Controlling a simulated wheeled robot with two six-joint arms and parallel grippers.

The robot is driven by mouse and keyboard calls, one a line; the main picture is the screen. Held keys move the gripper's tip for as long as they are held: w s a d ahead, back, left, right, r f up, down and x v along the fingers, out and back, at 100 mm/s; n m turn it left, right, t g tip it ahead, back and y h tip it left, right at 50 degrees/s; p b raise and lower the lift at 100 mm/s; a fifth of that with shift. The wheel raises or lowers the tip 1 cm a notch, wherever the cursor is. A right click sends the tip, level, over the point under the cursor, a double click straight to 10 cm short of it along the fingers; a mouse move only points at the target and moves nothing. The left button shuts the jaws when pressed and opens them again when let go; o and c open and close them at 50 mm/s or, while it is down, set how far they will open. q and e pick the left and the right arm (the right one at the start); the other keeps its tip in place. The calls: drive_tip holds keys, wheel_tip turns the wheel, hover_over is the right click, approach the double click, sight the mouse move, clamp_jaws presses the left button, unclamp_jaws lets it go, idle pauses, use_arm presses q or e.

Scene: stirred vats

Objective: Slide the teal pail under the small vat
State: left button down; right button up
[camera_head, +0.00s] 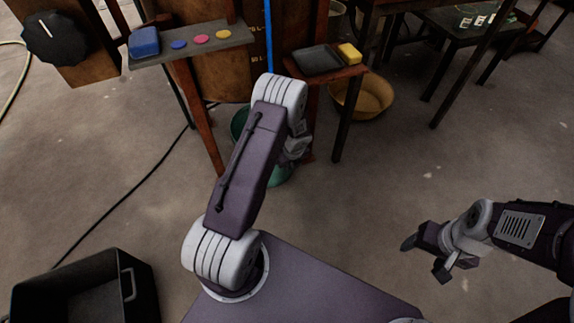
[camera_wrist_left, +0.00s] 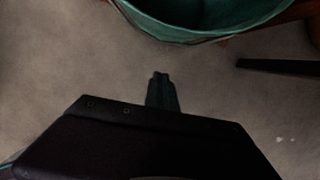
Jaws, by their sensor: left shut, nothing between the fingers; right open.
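The teal pail (camera_head: 281,174) stands on the floor by the front legs of a wooden vat (camera_head: 228,80), mostly hidden behind my left arm. In the left wrist view the pail's rim and inside (camera_wrist_left: 215,25) show at the top, just beyond my left gripper (camera_wrist_left: 160,76). That gripper is shut and empty, with a small gap in the picture between its tips and the pail. In the head view its fingers are hidden. Whether this vat is the small one I cannot tell. My right gripper (camera_head: 425,257) is open and empty, over bare floor at the right.
A grey shelf (camera_head: 190,55) with a blue block (camera_head: 144,41) and coloured discs is on the vat's front. A dark tray (camera_head: 317,59) and a yellow sponge (camera_head: 349,53) sit on a ledge. A black crate (camera_head: 85,295) stands front left.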

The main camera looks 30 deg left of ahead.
use_arm(q)
drive_tip(key=w+a+f+b, duration=0.3)
drive_tip(key=a+f+b, duration=0.2)
drive_tip(key=f, duration=0.5)
drive_tip(key=shift+a+f, duration=0.2)
drive_tip(key=shift+a, duration=0.1)
